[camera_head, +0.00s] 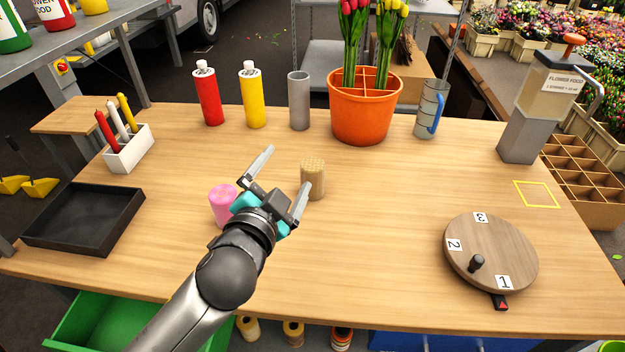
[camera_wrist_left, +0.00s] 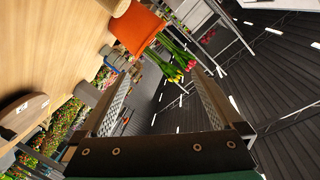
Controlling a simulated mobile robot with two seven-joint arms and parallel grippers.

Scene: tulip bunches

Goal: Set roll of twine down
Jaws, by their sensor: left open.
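The roll of twine (camera_head: 313,180) is a tan cylinder that appears to stand upright on the wooden table, near the middle. My left gripper (camera_head: 290,166) is open, with nothing between its fingers. Its right finger overlaps the left edge of the twine in the head view; I cannot tell whether they touch. My right gripper is not in view.
A pink roll (camera_head: 221,206) stands just left of my gripper. Behind are a red bottle (camera_head: 208,98), a yellow bottle (camera_head: 253,98), a grey cylinder (camera_head: 299,102) and an orange pot (camera_head: 362,118) with tulips. A round turntable (camera_head: 505,250) sits right; the table between is clear.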

